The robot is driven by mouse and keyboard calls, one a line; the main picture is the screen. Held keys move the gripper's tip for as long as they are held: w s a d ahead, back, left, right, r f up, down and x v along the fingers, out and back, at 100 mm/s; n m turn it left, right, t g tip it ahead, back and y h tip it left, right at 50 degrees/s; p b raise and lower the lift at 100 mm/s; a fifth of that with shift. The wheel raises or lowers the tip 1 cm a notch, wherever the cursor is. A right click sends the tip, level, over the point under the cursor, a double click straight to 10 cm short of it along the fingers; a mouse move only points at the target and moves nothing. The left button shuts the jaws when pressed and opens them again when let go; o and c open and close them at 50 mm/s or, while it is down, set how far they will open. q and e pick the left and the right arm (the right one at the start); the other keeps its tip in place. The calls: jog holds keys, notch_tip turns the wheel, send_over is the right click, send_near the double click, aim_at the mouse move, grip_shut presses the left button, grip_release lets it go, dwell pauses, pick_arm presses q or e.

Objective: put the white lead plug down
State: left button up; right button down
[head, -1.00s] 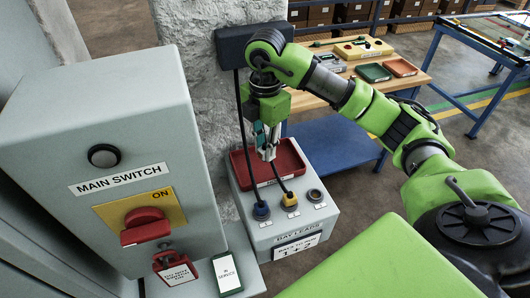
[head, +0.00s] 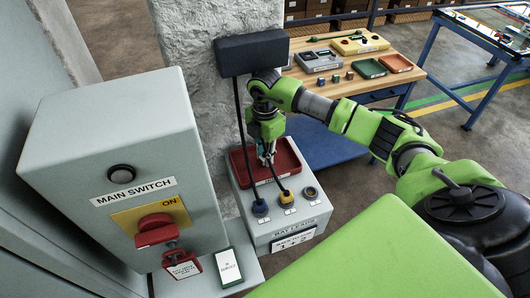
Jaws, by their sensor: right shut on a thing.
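My right gripper (head: 266,157) points down over the red tray (head: 292,156) on top of the grey bay leads box (head: 270,224). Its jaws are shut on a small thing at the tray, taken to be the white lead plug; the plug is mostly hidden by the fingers. I cannot tell whether it touches the tray floor. In front of the tray, a blue plug (head: 260,207) and a yellow plug (head: 287,198) sit in sockets with black leads. The third socket (head: 310,192), at the right, looks empty. My left gripper is not in view.
A grey main switch cabinet (head: 115,150) with a red handle (head: 156,230) stands at the left. A black block (head: 252,53) with hanging leads is above the box. Behind it is a wooden bench (head: 400,85) with trays and small blocks.

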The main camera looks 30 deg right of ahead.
jog(key=shift+f, duration=0.25)
jog(key=c, duration=1.9)
grip_release()
jog(key=shift+r, duration=0.1)
jog(key=shift+r, duration=0.3)
notch_tip(320, 180, up, 6)
jog(key=b, duration=0.3)
jog(key=shift+r, duration=0.65)
